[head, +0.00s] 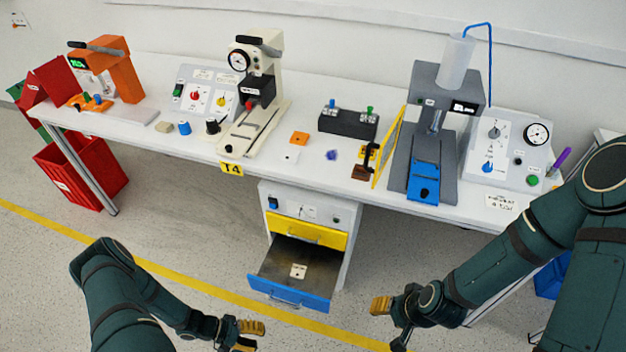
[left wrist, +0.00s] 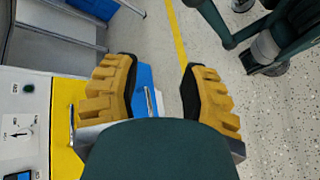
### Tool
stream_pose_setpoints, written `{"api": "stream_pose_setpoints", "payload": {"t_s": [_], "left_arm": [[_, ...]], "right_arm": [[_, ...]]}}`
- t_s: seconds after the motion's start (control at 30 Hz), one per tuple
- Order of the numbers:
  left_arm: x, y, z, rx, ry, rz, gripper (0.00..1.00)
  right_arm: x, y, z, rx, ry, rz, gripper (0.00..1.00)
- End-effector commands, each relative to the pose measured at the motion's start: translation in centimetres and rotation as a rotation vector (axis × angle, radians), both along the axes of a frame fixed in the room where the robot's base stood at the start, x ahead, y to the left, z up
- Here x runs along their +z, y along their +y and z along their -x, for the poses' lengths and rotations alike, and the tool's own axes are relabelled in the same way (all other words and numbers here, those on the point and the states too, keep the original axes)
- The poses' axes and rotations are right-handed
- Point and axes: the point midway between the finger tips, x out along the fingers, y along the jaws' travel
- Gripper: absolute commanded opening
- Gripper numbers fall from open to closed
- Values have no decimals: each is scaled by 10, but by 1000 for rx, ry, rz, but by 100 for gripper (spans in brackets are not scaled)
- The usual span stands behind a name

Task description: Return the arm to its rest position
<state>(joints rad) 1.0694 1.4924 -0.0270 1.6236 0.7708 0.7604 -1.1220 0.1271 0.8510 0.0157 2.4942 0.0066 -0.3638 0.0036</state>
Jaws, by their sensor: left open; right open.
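My left gripper (head: 247,336) is low at the bottom of the head view, in front of the table and left of the open blue drawer. In the left wrist view its two yellow ridged fingers (left wrist: 162,88) are spread wide with nothing held between them. My right gripper (head: 390,322) is right of the drawer, also low and in front of the table. It is open and appears empty, with its lower finger partly cut off by the picture edge. Both arms are clear of the tabletop devices.
The blue drawer (head: 290,291) sticks out from the cabinet under the white table; it also shows in the left wrist view (left wrist: 146,88). A knob panel (head: 208,91), presses and a gauge panel (head: 507,150) stand on the table. Red bins (head: 80,172) are at left. Floor in front is open.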

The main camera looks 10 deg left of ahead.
Motion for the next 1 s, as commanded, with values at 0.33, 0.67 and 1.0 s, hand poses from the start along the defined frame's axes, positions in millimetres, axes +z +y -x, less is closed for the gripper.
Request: {"api": "stream_pose_setpoints", "payload": {"t_s": [0.33,0.67,1.0], "left_arm": [[60,-53,-36,-418,93,-466,43],[142,-116,-69,-462,-218,-767,43],[170,-141,-71,-432,-334,-782,43]], "right_arm": [[-37,0,1,6,2,-1,47],[-62,1,2,11,4,-2,47],[-66,1,2,13,5,-1,47]]}}
